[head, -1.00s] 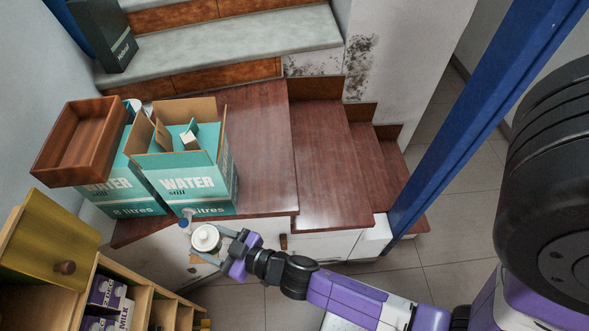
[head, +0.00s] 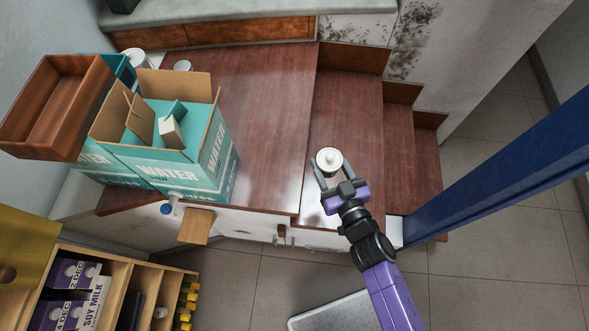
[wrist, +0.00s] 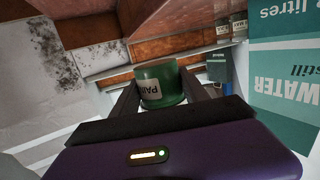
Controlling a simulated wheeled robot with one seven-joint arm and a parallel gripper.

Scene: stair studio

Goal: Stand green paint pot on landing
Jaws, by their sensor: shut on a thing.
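The green paint pot (wrist: 160,84) has a pale label and is held between the fingers in the wrist view. In the head view only its white lid (head: 328,159) shows clearly. My gripper (head: 330,177) is shut on the pot from the front, with a finger on each side. The pot looks upright. In the picture it lies over the first wooden step, just right of the landing's edge; its height above the wood is hard to tell. The landing (head: 262,105) is dark red-brown wood, with a wide bare stretch right of the boxes.
Open teal water boxes (head: 200,160) and a wooden tray (head: 50,105) fill the landing's left side. A blue post (head: 510,165) rises at right. A shelf (head: 110,290) stands front left.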

